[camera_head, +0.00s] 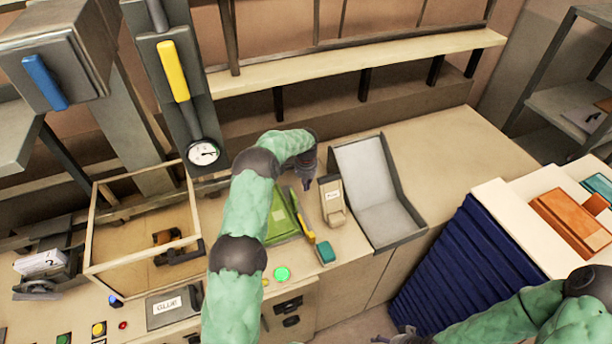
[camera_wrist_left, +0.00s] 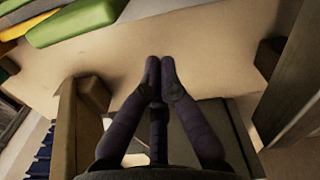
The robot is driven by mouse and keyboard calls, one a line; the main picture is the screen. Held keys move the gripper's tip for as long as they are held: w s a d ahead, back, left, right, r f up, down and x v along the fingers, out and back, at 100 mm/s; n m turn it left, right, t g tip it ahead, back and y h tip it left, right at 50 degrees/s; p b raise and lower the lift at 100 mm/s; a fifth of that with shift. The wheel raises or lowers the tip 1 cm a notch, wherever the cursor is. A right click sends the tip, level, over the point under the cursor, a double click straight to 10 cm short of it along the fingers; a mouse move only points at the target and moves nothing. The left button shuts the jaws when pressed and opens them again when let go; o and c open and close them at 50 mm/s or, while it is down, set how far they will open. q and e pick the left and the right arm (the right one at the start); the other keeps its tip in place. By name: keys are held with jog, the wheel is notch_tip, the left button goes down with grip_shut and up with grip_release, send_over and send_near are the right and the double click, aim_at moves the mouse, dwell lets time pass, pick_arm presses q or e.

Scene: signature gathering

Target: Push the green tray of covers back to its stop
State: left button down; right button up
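The green tray (camera_head: 281,224) lies flat on the bench, partly hidden behind my left arm. Its top carries a lighter green mark. A green edge that looks like part of it shows at the top left of the left wrist view (camera_wrist_left: 75,22). My left gripper (camera_head: 307,184) points down just right of the tray's far end, apart from it. Its fingertips meet in the left wrist view (camera_wrist_left: 160,70) with nothing between them. My right gripper (camera_head: 398,338) is only partly in view at the bottom edge, so its fingers cannot be read.
A yellow-handled piece (camera_head: 302,214) and a teal block (camera_head: 325,252) lie beside the tray. A beige labelled box (camera_head: 333,203) and a grey open tray (camera_head: 390,222) stand to the right. A wood-framed box (camera_head: 130,255) is at left. Bare bench lies at the back right.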

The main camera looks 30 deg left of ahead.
aim_at(293, 192)
pick_arm(q)
jog(key=shift+s+a+r+p, duration=0.1)
jog(key=shift+s+a+p, duration=0.3)
jog(key=shift+s, duration=0.5)
jog(key=shift+s+a+p, duration=0.3)
jog(key=shift+s+a, duration=0.15)
jog(key=shift+s, duration=0.45)
jog(key=shift+s+a, duration=0.1)
jog(key=shift+s+a+b, duration=0.25)
jog(key=shift+s+b, duration=0.2)
jog(key=shift+s+a, duration=0.15)
jog(key=shift+s, duration=0.3)
jog(key=shift+w, duration=0.1)
